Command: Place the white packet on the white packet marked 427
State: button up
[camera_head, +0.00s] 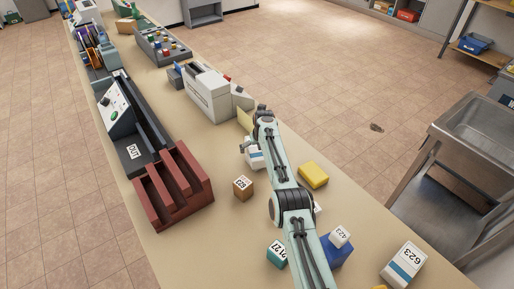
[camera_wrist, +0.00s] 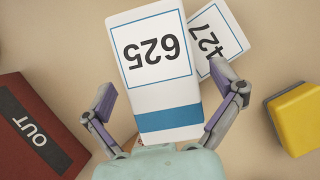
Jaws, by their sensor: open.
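A white packet marked 625 (camera_wrist: 160,70) with a blue band lies between the two fingers of my gripper (camera_wrist: 163,82) in the wrist view. The fingers are spread, one on each side of it. A white packet marked 427 (camera_wrist: 226,38) shows partly from behind the 625 packet, turned at an angle to it. The 625 packet overlaps it in this view; I cannot tell whether the two touch. In the head view, my gripper (camera_head: 248,147) is low over the table beside a white packet (camera_head: 256,160), whose number is hidden.
A dark red slotted rack (camera_head: 175,190) stands to the left. A brown cube (camera_head: 243,187) and a yellow block (camera_head: 313,174) are near my arm. A teal box (camera_head: 277,254), a blue box (camera_head: 336,250) and another white packet (camera_head: 404,264) are nearer the front. Bare table (camera_head: 200,250) lies front left.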

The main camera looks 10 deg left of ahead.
jog(key=shift+r, duration=0.1)
jog(key=shift+d+r, duration=0.15)
jog(key=shift+r, duration=0.35)
jog(key=s+d+r+n, duration=0.3)
jog(key=s+r+n, duration=0.15)
jog(key=r, duration=0.45)
jog(key=s+d+r+n, duration=0.2)
jog(key=s+r+n, duration=0.1)
jog(key=s+r, duration=0.4)
jog(key=s+d+r+n+g+h, duration=0.1)
jog(key=s+d+r+n, duration=0.5)
jog(key=s+n, duration=0.3)
jog(key=s+d+f+n+g, duration=0.1)
jog(key=s+d+f+n, duration=0.1)
jog(key=s+n, duration=0.6)
jog(key=s+d+f+n+g, duration=0.1)
jog(key=s+d+n, duration=0.4)
jog(key=s, duration=1.4)
jog(key=n+g, duration=0.1)
jog(key=n, duration=0.2)
jog(key=shift+s+d+f, duration=0.15)
jog(key=shift+f, duration=0.2)
